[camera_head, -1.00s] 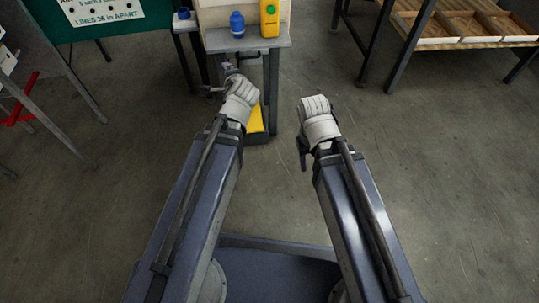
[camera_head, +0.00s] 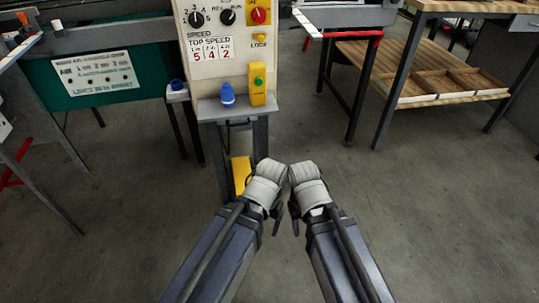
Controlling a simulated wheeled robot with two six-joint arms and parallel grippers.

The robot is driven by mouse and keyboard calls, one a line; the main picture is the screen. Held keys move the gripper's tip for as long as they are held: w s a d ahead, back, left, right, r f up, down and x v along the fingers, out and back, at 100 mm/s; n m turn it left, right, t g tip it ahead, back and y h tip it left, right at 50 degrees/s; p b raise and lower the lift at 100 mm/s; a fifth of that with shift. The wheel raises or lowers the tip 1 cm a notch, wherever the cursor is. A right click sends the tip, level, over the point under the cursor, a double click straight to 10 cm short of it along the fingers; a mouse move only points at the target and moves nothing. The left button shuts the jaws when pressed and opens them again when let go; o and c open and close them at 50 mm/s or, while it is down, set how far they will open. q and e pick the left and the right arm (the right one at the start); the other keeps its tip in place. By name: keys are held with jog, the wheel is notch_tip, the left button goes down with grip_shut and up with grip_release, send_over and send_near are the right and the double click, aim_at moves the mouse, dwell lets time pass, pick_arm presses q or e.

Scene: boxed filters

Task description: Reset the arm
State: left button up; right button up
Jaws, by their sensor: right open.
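Both my arms reach forward from the bottom of the head view. My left gripper (camera_head: 276,222) is a small dark shape beside its pale wrist, mostly hidden, and I cannot tell whether it is open or shut. My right gripper (camera_head: 295,222) is a dark shape just to the right of it and is open. I see nothing held in it. The two pale wrists are side by side, very close, over the bare floor.
A wooden bench (camera_head: 437,83) with trays is at the right. The floor (camera_head: 430,215) is clear at the right.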

notch_tip(320, 180, up, 30)
jog(key=p, duration=2.9)
jog(key=shift+p, duration=0.3)
jog(key=shift+a+r, duration=0.1)
